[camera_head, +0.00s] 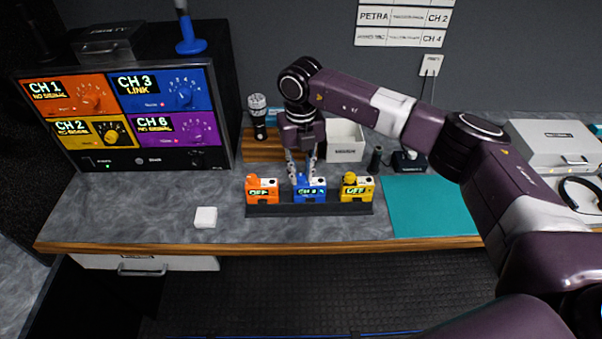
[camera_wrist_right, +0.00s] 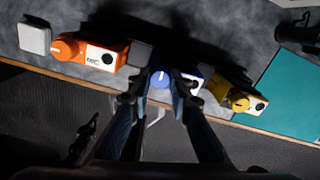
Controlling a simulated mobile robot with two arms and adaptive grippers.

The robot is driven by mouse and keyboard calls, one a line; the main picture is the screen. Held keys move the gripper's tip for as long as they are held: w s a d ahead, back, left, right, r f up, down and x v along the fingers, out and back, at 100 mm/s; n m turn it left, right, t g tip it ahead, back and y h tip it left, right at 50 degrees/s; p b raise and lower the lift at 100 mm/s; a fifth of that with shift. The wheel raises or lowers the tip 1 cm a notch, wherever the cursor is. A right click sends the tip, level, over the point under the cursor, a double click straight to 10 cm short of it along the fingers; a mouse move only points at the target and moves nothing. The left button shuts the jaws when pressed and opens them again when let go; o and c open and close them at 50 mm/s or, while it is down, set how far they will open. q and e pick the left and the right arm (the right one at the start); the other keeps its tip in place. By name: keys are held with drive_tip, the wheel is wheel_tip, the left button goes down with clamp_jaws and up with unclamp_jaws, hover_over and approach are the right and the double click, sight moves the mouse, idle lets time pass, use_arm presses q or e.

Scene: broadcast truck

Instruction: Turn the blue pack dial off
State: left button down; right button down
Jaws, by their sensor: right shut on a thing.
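The blue pack (camera_head: 312,196) stands upright in a dark rack (camera_head: 268,211), between an orange pack (camera_head: 263,191) and a yellow pack (camera_head: 358,191). Its small display is lit with a channel reading beginning "CH"; the digit is too small to be sure of. The orange and yellow displays read OFF. My right gripper (camera_head: 301,174) points down from above onto the left part of the blue pack. In the right wrist view its fingers (camera_wrist_right: 159,88) are shut on the round blue dial (camera_wrist_right: 160,78). My left gripper is in no view.
A receiver (camera_head: 130,110) with coloured panels stands at the left; its blue panel reads CH 3 LINK. A white block (camera_head: 205,217) lies on the counter. A microphone (camera_head: 258,115) and white box (camera_head: 345,140) stand behind the rack. A teal mat (camera_head: 430,207) lies right.

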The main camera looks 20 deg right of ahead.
drive_tip(key=n+b, duration=0.4)
drive_tip(key=b, duration=0.1)
drive_tip(key=shift+f+n, duration=0.2)
drive_tip(key=shift+n, duration=0.2)
drive_tip(key=n+b, duration=0.2)
drive_tip(key=n, duration=0.1)
drive_tip(key=shift+n+b, duration=0.3)
drive_tip(key=shift+b, duration=0.1)
drive_tip(key=n+b, duration=0.2)
drive_tip(key=n, duration=0.2)
drive_tip(key=shift+r+n, duration=0.15)
drive_tip(key=shift+n, duration=0.15)
drive_tip(key=shift+r+n+b, duration=0.1)
drive_tip(key=shift+n+b, duration=0.75)
drive_tip(key=shift+n, duration=1.15)
drive_tip(key=c, duration=1.7)
unclamp_jaws()
drive_tip(key=shift+c, duration=0.2)
